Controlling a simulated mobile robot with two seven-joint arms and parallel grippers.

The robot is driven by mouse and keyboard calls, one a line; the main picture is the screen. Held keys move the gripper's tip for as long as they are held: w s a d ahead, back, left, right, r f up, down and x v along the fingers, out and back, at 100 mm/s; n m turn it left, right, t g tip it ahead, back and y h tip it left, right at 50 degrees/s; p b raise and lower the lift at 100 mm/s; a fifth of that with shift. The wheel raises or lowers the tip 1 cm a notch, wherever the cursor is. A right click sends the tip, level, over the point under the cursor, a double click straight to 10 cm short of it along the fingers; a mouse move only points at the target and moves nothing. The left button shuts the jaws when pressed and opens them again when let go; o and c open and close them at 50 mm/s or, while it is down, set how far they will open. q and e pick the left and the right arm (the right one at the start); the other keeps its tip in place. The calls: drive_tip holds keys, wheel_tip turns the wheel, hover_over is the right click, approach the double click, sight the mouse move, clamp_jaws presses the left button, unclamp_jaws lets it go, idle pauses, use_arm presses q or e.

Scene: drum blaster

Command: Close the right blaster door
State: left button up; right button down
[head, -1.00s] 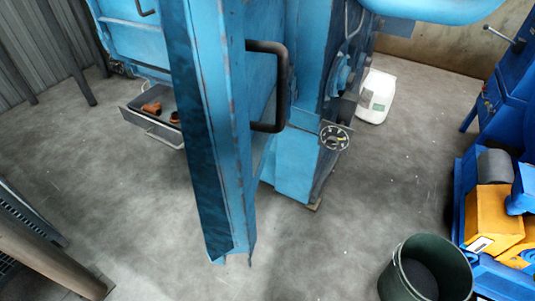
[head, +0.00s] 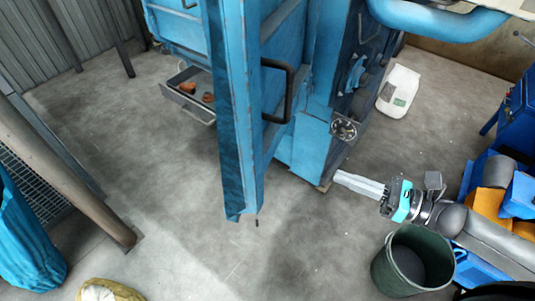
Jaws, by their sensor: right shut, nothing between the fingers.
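The right blaster door (head: 234,120) is a tall blue panel standing open, its edge toward me, in the middle of the head view. Its dark handle (head: 287,92) is on the right-hand face. The blue blaster cabinet (head: 305,147) stands behind and to the right of the door. My right gripper (head: 342,179) comes in from the right, points left and is shut and empty. Its fingertips appear near the cabinet's lower corner, right of the door and apart from the handle. I cannot tell whether they touch the cabinet. My left gripper is out of view.
A dark green bin (head: 385,262) stands below my right arm. Blue and yellow equipment (head: 488,203) is at the right. A white canister (head: 398,92) stands behind the cabinet. A slanted brown post (head: 65,175) is at left.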

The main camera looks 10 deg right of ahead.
wheel_tip(320, 180, up, 3)
drive_tip(key=s+a+n+g+y, duration=0.1)
drive_tip(key=a+n+y, duration=0.1)
drive_tip(key=n, duration=0.1)
drive_tip(key=p, duration=0.2)
approach(261, 153)
drive_tip(key=x, duration=0.5)
drive_tip(key=shift+r, duration=0.1)
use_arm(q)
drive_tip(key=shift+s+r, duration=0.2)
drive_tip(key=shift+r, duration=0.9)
use_arm(e)
drive_tip(key=shift+x, duration=0.9)
